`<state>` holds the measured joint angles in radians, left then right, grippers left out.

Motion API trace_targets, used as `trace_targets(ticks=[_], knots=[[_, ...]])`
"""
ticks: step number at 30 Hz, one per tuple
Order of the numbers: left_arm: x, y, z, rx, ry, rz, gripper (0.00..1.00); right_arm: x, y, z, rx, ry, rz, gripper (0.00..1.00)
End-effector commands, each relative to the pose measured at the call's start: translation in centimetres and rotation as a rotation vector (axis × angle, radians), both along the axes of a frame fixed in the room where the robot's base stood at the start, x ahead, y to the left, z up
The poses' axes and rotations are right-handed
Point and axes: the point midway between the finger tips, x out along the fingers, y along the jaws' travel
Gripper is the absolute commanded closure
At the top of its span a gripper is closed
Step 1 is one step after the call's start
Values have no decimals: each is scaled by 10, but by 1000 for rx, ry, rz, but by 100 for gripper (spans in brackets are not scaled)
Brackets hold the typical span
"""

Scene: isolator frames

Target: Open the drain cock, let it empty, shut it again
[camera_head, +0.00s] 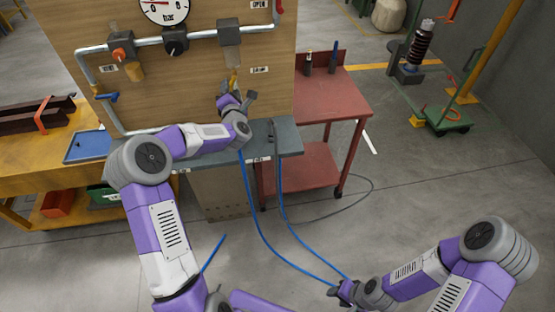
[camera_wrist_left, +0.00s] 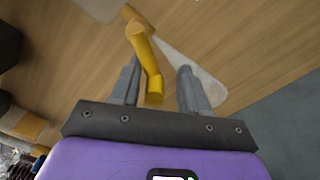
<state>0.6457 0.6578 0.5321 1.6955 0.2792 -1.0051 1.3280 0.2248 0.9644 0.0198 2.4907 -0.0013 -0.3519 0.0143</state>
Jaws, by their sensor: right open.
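The drain cock's yellow lever (camera_head: 234,77) hangs below a grey filter housing (camera_head: 229,33) on the wooden panel. In the left wrist view the yellow lever (camera_wrist_left: 152,78) lies between my left gripper's fingers (camera_wrist_left: 158,88). The left finger is close beside it, and a gap shows on the right. My left gripper (camera_head: 237,97) is open at the lever in the head view; whether a finger touches it I cannot tell. Any liquid is too small to see. My right gripper (camera_head: 342,291) is open, low at the front, away from the panel.
The panel carries a bar gauge (camera_head: 164,9), an orange knob (camera_head: 119,54), a black knob (camera_head: 175,40) and a blue lever (camera_head: 106,97) on grey pipe. A grey ledge (camera_head: 287,137) and red cart (camera_head: 335,98) stand near. Blue hoses (camera_head: 262,222) hang toward my right gripper.

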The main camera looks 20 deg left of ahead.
Motion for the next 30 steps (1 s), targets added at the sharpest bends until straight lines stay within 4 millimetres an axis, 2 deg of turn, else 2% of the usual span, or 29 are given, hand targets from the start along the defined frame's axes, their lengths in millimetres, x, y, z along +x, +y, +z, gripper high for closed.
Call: trace_targets(ticks=[1, 9, 12, 22, 30], knots=[[2, -3, 1, -60, -30, 0, 56, 0, 0, 10, 0, 0, 0, 56], [10, -18, -1, -357, -214, 1, 56, 0, 0, 38, 0, 0, 0, 56], [-4, -26, -4, -339, -211, -3, 56, 0, 0, 24, 0, 0, 0, 56], [-54, -56, -6, -335, -206, -3, 56, 0, 0, 2, 0, 0, 0, 56], [-52, -90, -46, -235, -17, -104, 56, 0, 0, 6, 0, 0, 0, 56]])
